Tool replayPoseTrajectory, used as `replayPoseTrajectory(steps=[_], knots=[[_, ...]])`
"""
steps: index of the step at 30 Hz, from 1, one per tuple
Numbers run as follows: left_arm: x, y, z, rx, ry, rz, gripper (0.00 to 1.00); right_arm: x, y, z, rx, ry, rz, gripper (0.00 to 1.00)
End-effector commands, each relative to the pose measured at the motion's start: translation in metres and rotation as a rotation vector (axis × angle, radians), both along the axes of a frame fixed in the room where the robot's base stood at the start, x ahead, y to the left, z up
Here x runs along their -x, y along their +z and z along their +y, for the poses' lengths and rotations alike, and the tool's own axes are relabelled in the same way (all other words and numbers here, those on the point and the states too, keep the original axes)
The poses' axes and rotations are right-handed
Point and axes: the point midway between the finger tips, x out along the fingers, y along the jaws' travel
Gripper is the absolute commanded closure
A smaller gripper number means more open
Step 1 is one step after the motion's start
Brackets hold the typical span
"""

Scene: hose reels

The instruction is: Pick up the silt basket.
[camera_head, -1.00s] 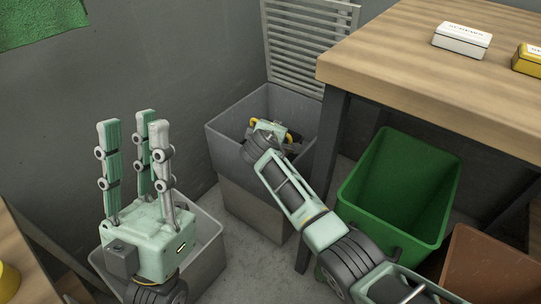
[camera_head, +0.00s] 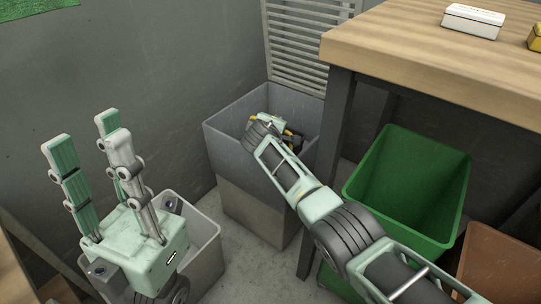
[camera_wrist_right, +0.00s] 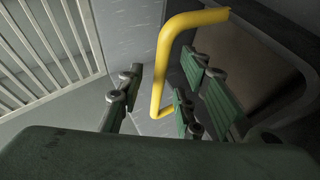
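The silt basket appears to be the thing with a yellow handle (camera_wrist_right: 161,65) inside the tall grey bin (camera_head: 238,150). In the head view only small yellow and dark parts (camera_head: 288,132) of it show behind my right gripper (camera_head: 265,125). In the right wrist view the handle stands between the spread green fingers of my right gripper (camera_wrist_right: 160,95), one finger left and two right, with gaps visible. A dark-rimmed body (camera_wrist_right: 265,55) lies behind at the right. My left gripper (camera_head: 85,140) is open and empty, its fingers pointing up, far left of the bin.
A wooden table (camera_head: 430,65) with a white box (camera_head: 473,20) stands at the right. Below it are a green bin (camera_head: 400,190) and a brown bin (camera_head: 500,265). A smaller grey bin (camera_head: 208,245) stands behind my left gripper. A slatted panel (camera_head: 300,40) leans at the wall.

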Motion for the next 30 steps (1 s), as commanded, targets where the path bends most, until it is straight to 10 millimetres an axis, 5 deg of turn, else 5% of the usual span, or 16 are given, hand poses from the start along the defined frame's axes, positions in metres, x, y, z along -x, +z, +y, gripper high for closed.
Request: replayPoseTrajectory(steps=[14, 30], knots=[[0.0002, 0.0005, -0.0002, 0.0, 0.0, 0.0, 0.79, 0.0002, 0.0001, -0.0002, 0.0, -0.001, 0.0, 1.0], [0.0002, 0.0004, -0.0001, 0.0, 0.0, 0.0, 0.79, -0.0002, 0.0016, 0.0004, -0.001, 0.001, -0.003, 1.0]])
